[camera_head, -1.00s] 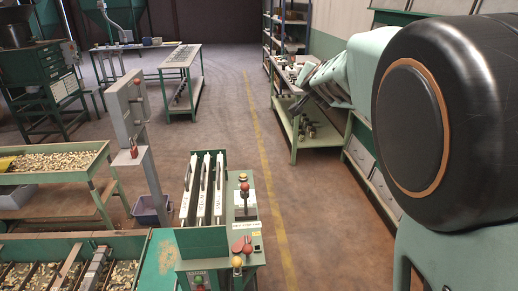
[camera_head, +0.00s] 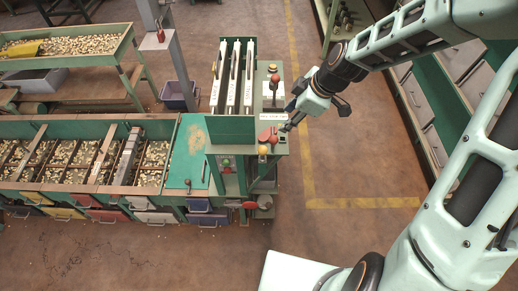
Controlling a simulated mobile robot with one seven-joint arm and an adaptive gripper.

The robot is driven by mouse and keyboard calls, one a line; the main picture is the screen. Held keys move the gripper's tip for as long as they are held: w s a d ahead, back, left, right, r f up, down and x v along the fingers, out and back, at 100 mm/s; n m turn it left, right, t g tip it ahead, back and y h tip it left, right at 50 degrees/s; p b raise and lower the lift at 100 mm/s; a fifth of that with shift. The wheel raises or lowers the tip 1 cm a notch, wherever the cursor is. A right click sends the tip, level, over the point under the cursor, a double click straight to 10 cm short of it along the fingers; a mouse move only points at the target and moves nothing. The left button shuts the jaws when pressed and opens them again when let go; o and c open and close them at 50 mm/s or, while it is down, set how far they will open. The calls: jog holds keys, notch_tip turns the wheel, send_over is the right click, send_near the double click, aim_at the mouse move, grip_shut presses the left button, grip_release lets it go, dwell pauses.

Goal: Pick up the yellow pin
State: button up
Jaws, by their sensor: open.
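No object is plainly recognisable as a yellow pin. The closest matches are two small yellow-orange knobs on the green machine's control panel (camera_head: 279,131): a front knob (camera_head: 263,150) and a back knob (camera_head: 272,67). My gripper (camera_head: 289,117) is open at the panel's right edge, to the right of and above the front knob in the picture. Its dark fingers are small here, and I cannot tell whether they touch anything. I see nothing held between them. A red-topped lever (camera_head: 275,79) and red knobs (camera_head: 268,135) are also on the panel.
White slotted rails (camera_head: 232,80) stand left of the panel. A long green bench of nut hoppers (camera_head: 60,160) runs to the left, with coloured drawers below. A grey post (camera_head: 177,60) stands behind. The floor right of the machine is clear, marked with a yellow line (camera_head: 360,202).

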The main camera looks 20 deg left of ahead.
aim_at(264, 148)
jog(key=s+r+n+g, duration=0.1)
jog(key=s+n+g, duration=0.1)
jog(key=s+n, duration=0.4)
jog(key=shift+m, duration=0.3)
jog(key=shift+s+a+r+x, duration=0.1)
jog(key=shift+s+a+x, duration=0.15)
jog(key=shift+x, duration=1.55)
jog(key=shift+s+a+r+x, duration=0.1)
jog(key=shift+s+a+x, duration=0.15)
jog(key=shift+x, duration=1.6)
jog(key=shift+s+a+r+x, duration=0.15)
jog(key=shift+s+x, duration=0.2)
jog(key=shift+x, duration=1.45)
jog(key=shift+f, duration=0.1)
jog(key=shift+c, duration=0.6)
grip_shut()
